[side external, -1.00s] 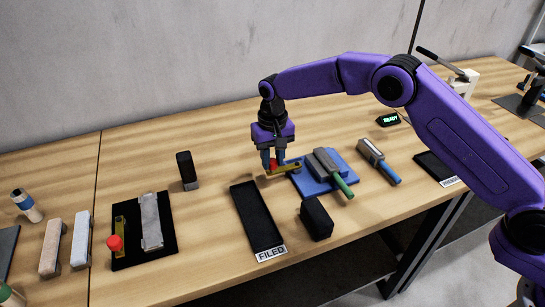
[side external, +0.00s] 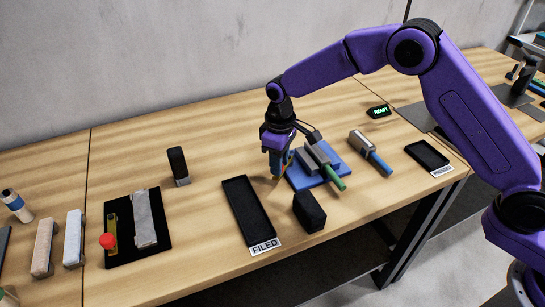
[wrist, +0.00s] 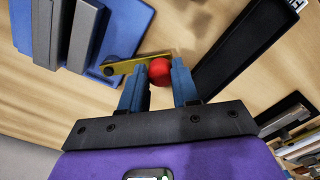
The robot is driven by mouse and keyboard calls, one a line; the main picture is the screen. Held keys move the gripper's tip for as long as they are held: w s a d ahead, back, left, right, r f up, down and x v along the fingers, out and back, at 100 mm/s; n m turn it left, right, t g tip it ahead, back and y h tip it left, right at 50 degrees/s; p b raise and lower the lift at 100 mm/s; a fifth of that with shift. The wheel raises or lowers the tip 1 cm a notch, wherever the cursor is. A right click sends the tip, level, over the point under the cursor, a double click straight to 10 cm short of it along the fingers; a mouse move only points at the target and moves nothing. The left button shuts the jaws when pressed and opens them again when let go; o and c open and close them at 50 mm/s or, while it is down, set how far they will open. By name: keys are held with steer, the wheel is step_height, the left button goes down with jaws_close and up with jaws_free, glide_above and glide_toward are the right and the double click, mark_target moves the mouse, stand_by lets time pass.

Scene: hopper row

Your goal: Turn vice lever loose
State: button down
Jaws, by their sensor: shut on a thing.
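The vice has a blue base (side external: 300,181) and grey jaws (side external: 311,160), with a green handle (side external: 335,179) sticking out at its front. In the wrist view its blue base (wrist: 122,35) is at upper left. The brass lever (wrist: 130,66) runs from a dark pivot by the base to a red knob (wrist: 159,71). My gripper (side external: 277,174) is low at the vice's left side. In the wrist view my gripper (wrist: 160,88) has its blue fingers shut on the red knob, one each side. The knob is mostly hidden in the side view.
An empty black tray marked FILED (side external: 248,212) lies left of the vice. A black block (side external: 309,211) stands in front. A blue-handled tool (side external: 370,152) lies to the right. A dark upright block (side external: 178,166) and a black mat (side external: 122,259) with parts are farther left.

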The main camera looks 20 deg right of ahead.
steer(key=n, duration=0.1)
steer(key=s+d+n, duration=0.1)
steer(key=n, duration=0.1)
steer(key=shift+s+d, duration=0.1)
steer(key=shift+d, duration=0.15)
steer(key=n, duration=0.1)
steer(key=d+n, duration=0.1)
steer(key=shift+s+d+n, duration=0.25)
steer(key=shift+s+n, duration=0.05)
steer(key=shift+s, duration=0.05)
steer(key=shift+s+d+n, duration=0.1)
steer(key=shift+d+n, duration=0.55)
steer(key=shift+n, duration=0.4)
steer(key=shift+s+d+n, duration=0.1)
steer(key=shift+d+n, duration=0.55)
steer(key=shift+n, duration=0.4)
steer(key=shift+d, duration=0.1)
steer(key=c, duration=0.8)
jaws_free()
step_height(320, 180, up, 18)
steer(key=shift+f, duration=0.25)
